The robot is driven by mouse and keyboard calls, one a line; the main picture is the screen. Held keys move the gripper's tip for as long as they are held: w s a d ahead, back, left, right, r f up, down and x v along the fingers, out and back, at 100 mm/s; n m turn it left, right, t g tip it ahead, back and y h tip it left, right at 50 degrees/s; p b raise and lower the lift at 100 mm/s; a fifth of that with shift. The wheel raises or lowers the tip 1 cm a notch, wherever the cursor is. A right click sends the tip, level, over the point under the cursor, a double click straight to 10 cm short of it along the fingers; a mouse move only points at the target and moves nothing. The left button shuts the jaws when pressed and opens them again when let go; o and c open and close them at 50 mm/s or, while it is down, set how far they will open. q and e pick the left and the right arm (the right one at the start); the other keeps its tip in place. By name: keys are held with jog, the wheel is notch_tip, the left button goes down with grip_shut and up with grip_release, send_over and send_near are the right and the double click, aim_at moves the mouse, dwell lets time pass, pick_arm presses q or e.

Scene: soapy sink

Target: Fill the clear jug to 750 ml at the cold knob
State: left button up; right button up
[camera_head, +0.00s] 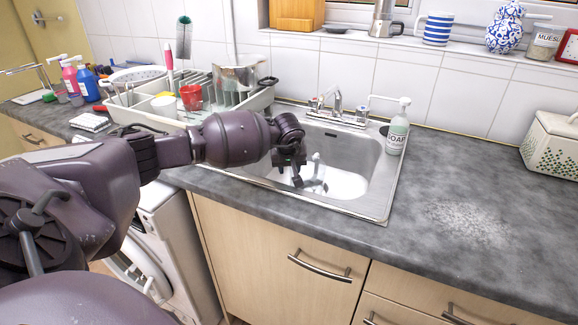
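My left gripper (300,180) reaches over the left side of the sink (362,160), with its fingers pointing down into the basin. A pale, glassy shape (317,172) shows beside the fingers; it may be the clear jug, but I cannot make out its outline, any water level or any marks. I cannot tell whether the fingers hold it. The chrome tap (337,103) stands behind the basin, with a knob (313,104) on its left and another knob (361,114) on its right. I cannot tell which knob is cold. My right gripper is not in view.
White suds lie in the sink. A soap bottle (398,130) stands at the sink's back right corner. A dish rack (262,99) with dishes stands to the left. The worktop (430,185) on the right is mostly clear, with a pale, grainy patch (467,222).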

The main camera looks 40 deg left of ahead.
pick_arm(q)
jog(key=shift+s+d+f, duration=0.1)
jog(key=shift+s+f, duration=0.1)
jog(key=shift+f, duration=0.25)
jog(key=shift+s+d+f, duration=0.1)
jog(key=shift+s+f, duration=0.05)
jog(key=shift+f, duration=0.3)
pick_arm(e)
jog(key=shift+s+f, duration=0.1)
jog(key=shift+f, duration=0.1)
pick_arm(q)
jog(key=w+p+v, duration=0.1)
jog(key=p+v, duration=0.1)
jog(key=v, duration=1)
jog(key=shift+a+r, duration=0.35)
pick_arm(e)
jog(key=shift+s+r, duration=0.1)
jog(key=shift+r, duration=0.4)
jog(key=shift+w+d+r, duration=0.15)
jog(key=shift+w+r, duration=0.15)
